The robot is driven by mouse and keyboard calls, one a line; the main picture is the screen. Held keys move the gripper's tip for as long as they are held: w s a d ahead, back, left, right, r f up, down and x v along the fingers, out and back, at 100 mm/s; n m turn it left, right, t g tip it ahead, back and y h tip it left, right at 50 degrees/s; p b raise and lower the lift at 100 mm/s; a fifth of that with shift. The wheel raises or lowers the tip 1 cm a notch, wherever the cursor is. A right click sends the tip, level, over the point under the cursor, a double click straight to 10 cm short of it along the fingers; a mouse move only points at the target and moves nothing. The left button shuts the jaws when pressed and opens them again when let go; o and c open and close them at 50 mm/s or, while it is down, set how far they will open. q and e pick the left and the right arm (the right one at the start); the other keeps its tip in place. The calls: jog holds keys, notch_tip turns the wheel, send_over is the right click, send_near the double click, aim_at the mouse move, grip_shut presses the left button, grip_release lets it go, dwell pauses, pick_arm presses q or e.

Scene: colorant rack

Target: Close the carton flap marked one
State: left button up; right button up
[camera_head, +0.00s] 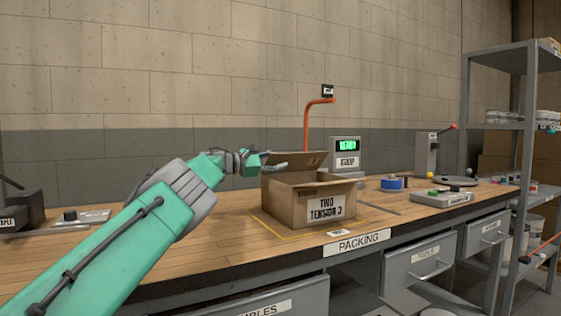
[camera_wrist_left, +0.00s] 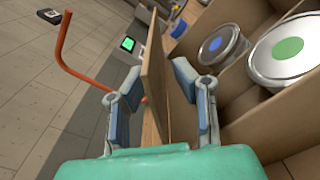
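The open brown carton (camera_head: 310,197) stands on the packing bench, its front labelled "TWO TENSION". A raised flap (camera_head: 301,160) shows at its back; I cannot read a "one" mark on it. My left gripper (camera_head: 274,161) is at the carton's upper left back corner, near this flap. In the left wrist view, my left gripper (camera_wrist_left: 157,82) has its fingers apart, one on each side of an upright cardboard panel (camera_wrist_left: 155,85). Contact with the panel is unclear. Lidded cans, one with a blue spot (camera_wrist_left: 215,44) and one with a green spot (camera_wrist_left: 288,48), sit inside. My right gripper is out of view.
An orange bent post (camera_head: 306,125) and a scale display (camera_head: 346,155) stand behind the carton. Blue tape (camera_head: 392,184) and a grey control box (camera_head: 441,198) lie to the right. A grey shelf (camera_head: 527,110) stands far right. The bench left of the carton is mostly clear.

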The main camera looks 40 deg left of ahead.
pick_arm(q)
jog(key=shift+s+a+r, duration=0.1)
jog(key=shift+r, duration=0.15)
jog(key=shift+r, duration=0.1)
jog(key=shift+s, duration=0.2)
jog(key=shift+s+r, duration=0.1)
jog(key=shift+s, duration=0.2)
jog(key=v, duration=1.1)
jog(key=shift+w+a+f, duration=0.15)
jog(key=shift+a+f, duration=0.1)
jog(key=shift+f, duration=0.25)
